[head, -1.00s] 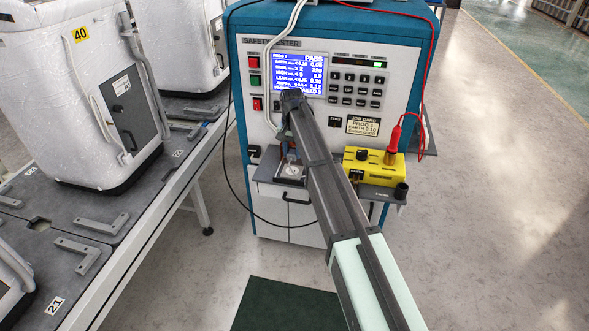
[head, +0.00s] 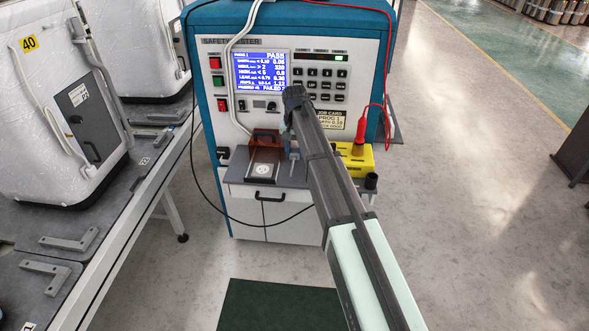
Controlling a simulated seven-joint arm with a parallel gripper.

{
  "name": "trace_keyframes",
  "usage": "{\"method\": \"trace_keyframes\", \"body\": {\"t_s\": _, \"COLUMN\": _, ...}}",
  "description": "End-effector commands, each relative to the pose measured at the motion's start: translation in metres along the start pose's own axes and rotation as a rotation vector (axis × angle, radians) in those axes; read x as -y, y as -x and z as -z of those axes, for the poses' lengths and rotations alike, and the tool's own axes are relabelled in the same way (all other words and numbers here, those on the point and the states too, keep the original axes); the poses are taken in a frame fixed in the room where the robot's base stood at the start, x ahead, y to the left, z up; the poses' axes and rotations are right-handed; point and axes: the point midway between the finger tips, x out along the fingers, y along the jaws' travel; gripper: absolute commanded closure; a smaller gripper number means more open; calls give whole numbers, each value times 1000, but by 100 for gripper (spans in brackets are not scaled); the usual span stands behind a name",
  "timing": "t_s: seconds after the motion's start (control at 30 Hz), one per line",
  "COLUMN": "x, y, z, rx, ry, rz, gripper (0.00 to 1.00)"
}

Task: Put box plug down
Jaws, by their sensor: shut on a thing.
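The test box (head: 262,184) on the tester's front shelf has a round white socket (head: 263,170). Its brown see-through lid (head: 266,140) stands raised behind the socket. My gripper (head: 292,148) hangs below the end of my arm, just right of the test box, and is mostly hidden by the arm. It is shut on a small grey piece, which I take for the box plug (head: 294,157). This piece is close above the shelf; whether it touches is unclear.
The teal safety tester (head: 205,100) stands behind, its screen (head: 260,71) showing PASS. A yellow box (head: 358,162) with a red probe (head: 359,133) is to the right. A black cable hangs at left. Benches with white appliances (head: 60,100) stand at left; the shelf's front strip is bare.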

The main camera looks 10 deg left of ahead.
Motion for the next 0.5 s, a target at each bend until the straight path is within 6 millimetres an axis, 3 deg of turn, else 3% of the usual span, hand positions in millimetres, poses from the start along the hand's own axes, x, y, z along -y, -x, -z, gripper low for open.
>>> {"method": "trace_keyframes", "body": {"t_s": 0.13, "x": 0, "y": -26, "z": -1, "rx": 1, "ry": -1, "rz": 0, "gripper": 100}}
{"method": "trace_keyframes", "body": {"t_s": 0.5, "x": 0, "y": -60, "z": 0, "rx": 0, "ry": -1, "rz": 0, "gripper": 100}}
